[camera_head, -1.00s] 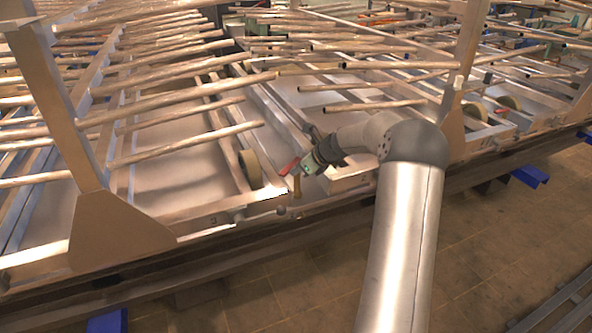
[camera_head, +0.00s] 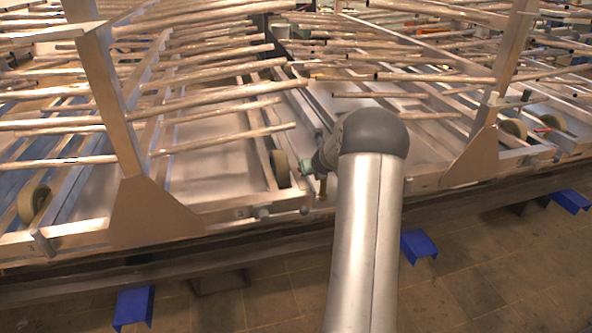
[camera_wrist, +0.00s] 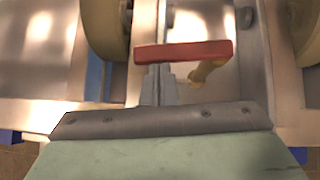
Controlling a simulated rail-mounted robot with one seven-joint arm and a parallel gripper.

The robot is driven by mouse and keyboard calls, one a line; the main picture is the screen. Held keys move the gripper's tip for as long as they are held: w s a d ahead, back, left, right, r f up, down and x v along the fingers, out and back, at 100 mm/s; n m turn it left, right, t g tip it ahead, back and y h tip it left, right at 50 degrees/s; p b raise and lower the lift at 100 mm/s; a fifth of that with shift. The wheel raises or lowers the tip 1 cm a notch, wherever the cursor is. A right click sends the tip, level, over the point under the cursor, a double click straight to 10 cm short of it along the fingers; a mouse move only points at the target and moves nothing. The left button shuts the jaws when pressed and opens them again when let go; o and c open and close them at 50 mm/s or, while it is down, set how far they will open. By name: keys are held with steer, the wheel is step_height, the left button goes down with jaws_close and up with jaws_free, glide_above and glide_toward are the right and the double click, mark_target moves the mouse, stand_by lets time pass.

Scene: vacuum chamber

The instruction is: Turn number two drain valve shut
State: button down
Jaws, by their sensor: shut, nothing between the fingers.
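A red valve handle (camera_wrist: 184,52) lies crosswise in the wrist view, with a brass-coloured valve part (camera_wrist: 208,70) beside and partly under it. My gripper (camera_wrist: 158,80) is shut and empty. Its fingertips overlap the lower edge of the handle, left of its middle; I cannot tell whether they touch it. In the head view my gripper (camera_head: 308,168) is small and partly behind my own arm, at the frame's front edge. The brass part (camera_head: 323,186) shows just below it, but the red handle cannot be made out there. No valve number is readable.
A wheel (camera_head: 281,168) stands just left of my gripper; it also shows in the wrist view (camera_wrist: 103,28). Metal rods (camera_head: 210,100) overhang the frame. An upright post (camera_head: 105,90) stands left. Another red handle (camera_head: 542,129) is far right.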

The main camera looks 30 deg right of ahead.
steer(key=shift+w, duration=0.35)
stand_by(0.4)
steer(key=shift+f, duration=0.1)
